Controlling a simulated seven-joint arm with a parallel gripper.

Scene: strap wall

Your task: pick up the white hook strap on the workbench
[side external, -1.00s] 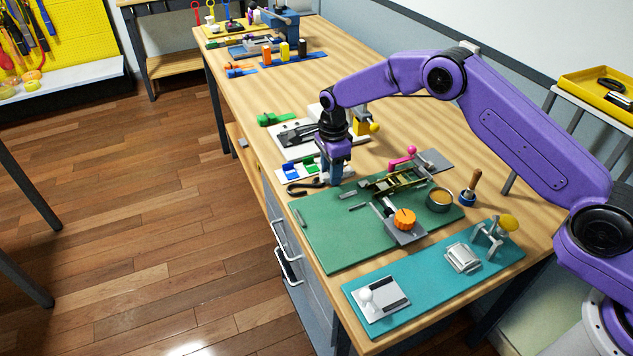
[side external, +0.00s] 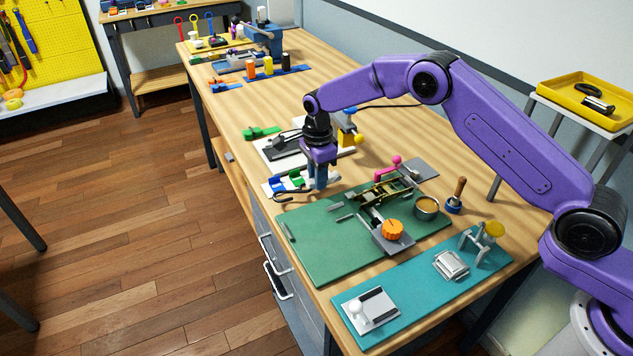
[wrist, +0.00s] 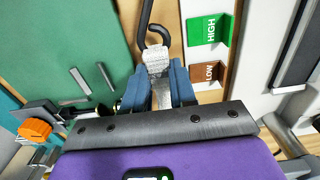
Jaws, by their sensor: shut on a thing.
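The white hook strap (wrist: 158,66) shows in the wrist view as a short pale, patterned strip with a black hook (wrist: 146,22) at its far end. My gripper (wrist: 158,84) has its two blue fingers on either side of the strip and is shut on it. In the side view my gripper (side external: 319,182) points down near the bench's left edge, and the dark hook (side external: 290,198) sticks out to its left. The strip itself is mostly hidden by the fingers there. The hook appears slightly above the workbench (side external: 362,133); the exact gap is hard to tell.
A green mat (side external: 312,246) with a clamp and an orange knob (side external: 392,229) lies in front. A white board with green HIGH (wrist: 208,28) and brown LOW (wrist: 208,73) labels is close beside my gripper. A teal mat (side external: 405,302) lies nearer the camera.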

